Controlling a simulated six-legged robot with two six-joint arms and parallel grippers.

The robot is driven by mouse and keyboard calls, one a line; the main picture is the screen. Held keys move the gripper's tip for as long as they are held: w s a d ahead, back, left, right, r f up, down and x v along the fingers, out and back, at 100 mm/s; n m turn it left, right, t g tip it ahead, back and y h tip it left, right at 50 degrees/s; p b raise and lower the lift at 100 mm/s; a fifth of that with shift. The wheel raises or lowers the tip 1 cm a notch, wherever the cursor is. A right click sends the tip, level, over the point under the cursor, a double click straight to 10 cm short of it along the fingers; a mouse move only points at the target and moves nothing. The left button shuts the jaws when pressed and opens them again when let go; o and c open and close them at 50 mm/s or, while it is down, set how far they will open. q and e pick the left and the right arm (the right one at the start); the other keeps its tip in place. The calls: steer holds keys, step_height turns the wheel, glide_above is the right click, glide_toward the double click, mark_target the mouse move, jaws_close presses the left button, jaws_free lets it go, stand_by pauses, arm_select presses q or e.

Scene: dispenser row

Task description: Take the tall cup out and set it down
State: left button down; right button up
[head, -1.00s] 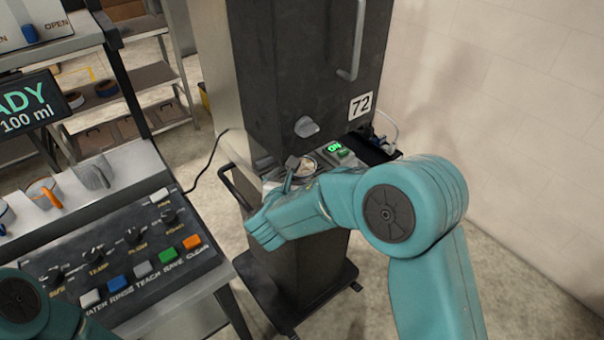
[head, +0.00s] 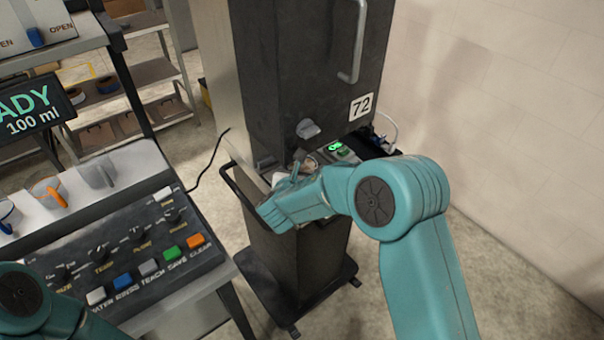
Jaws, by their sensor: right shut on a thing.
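The cup (head: 309,167) shows only as a small pale rim at the dark dispenser's (head: 290,80) outlet shelf, below its grey knob. My right arm covers most of it, so its height and contents are hidden. My right gripper (head: 296,172) is at the cup and shut on it; the fingertips are mostly hidden behind my own wrist. I cannot tell whether the cup touches the shelf. My left arm shows at the lower left corner; its gripper is out of the frame.
A control panel (head: 120,245) with coloured buttons stands at the left. Several mugs, one with an orange handle (head: 52,192), stand on the ledge behind it. A green-lit switch (head: 342,149) is right of the cup. A black cable hangs between panel and dispenser. Floor at right is clear.

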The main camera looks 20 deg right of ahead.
steer(key=shift+r, duration=0.15)
steer(key=shift+r, duration=0.3)
steer(key=s+d+b, duration=0.3)
steer(key=s, duration=0.5)
steer(key=s+d+b, duration=0.3)
steer(key=s, duration=0.4)
steer(key=s+a+f+n+t+y, duration=0.1)
steer(key=s+a+n+y, duration=0.1)
steer(key=a, duration=0.3)
steer(key=shift+s+f+n+y, duration=0.4)
steer(key=shift+s+y, duration=0.05)
steer(key=shift+y, duration=0.05)
